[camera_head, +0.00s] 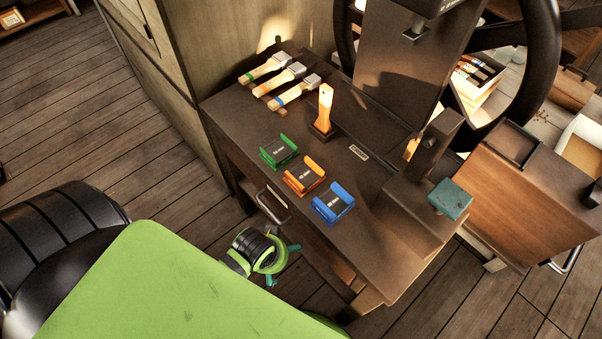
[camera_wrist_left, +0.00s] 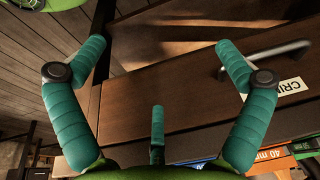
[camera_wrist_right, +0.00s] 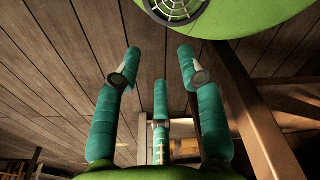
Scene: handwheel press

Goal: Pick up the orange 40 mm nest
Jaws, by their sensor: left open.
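The orange 40 mm nest (camera_head: 304,175) sits on the dark bench top, between a green nest (camera_head: 278,151) and a blue nest (camera_head: 333,203). Each is a small channel with raised side walls and a dark labelled floor. In the left wrist view an orange edge marked 40 mm (camera_wrist_left: 269,155) shows at the lower right. My left gripper (camera_head: 284,264) is open and empty beside the bench front, below and to the left of the nests in the head view; its spread fingers show in its wrist view (camera_wrist_left: 161,47). My right gripper (camera_wrist_right: 158,53) is open and empty over the plank floor.
The bench (camera_head: 235,110) has a drawer handle (camera_head: 272,206) on its front near my left gripper. Several brushes (camera_head: 280,80) lie at the back; an upright wooden-handled tool (camera_head: 325,108) stands behind the nests. The press frame and large handwheel (camera_head: 541,60) rise at the right.

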